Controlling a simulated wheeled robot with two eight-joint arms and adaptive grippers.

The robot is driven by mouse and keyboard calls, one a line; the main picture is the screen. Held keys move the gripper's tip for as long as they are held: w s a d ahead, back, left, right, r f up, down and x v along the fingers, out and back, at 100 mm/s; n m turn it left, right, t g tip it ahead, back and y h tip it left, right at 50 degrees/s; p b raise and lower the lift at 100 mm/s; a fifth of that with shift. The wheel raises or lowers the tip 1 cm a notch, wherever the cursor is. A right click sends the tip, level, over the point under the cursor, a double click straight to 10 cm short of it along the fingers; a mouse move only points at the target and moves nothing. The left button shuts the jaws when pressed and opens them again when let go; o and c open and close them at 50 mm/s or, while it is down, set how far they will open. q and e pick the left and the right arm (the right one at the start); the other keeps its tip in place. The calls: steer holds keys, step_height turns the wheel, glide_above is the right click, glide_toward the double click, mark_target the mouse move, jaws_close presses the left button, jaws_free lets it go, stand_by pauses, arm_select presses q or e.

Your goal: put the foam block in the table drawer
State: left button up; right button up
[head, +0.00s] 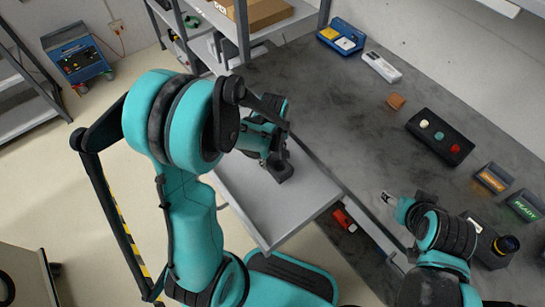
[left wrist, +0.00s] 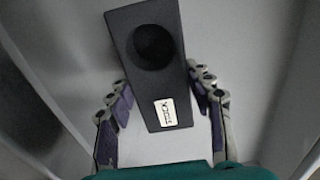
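A dark rectangular block with a round recess and a white label, which looks like the foam block (left wrist: 152,85), lies on the pale floor of the open table drawer (head: 300,212). The drawer also fills the left wrist view (left wrist: 240,60). My left gripper (head: 280,170) reaches down into the drawer. In the left wrist view its fingers (left wrist: 168,108) are spread on either side of the block's near part, with a gap on both sides. In the head view the arm and gripper hide most of the block. My right gripper (head: 387,198) is over the table's front edge; its fingers are too small to judge.
On the grey table (head: 330,100) are a small brown block (head: 396,101), a black button box (head: 440,137), a white device (head: 381,67), a blue tray (head: 341,37) and display boxes (head: 493,178). A red item (head: 344,220) lies below the table edge. Shelving (head: 240,30) stands behind.

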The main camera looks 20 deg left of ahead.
arm_select(q)
steer(key=o, duration=0.4)
steer(key=shift+r+p, duration=0.4)
arm_select(e)
steer(key=shift+r, duration=0.3)
arm_select(q)
step_height(320, 180, up, 11)
steer(key=p, duration=0.5)
steer(key=shift+s+d+r+m+t, duration=0.25)
steer(key=shift+s+r+m+t, duration=0.95)
steer(key=shift+s+r+m, duration=0.6)
steer(key=shift+s+d+r+m+t, duration=0.25)
steer(key=shift+s+r+m+t, duration=1.15)
steer(key=shift+m, duration=0.8)
steer(key=shift+s+d+r+m+t, duration=0.25)
steer(key=shift+s+r+m+t, duration=0.9)
steer(key=shift+r+m, duration=0.8)
arm_select(e)
steer(key=shift+r, duration=2.4)
arm_select(q)
steer(key=shift+s+f, duration=0.1)
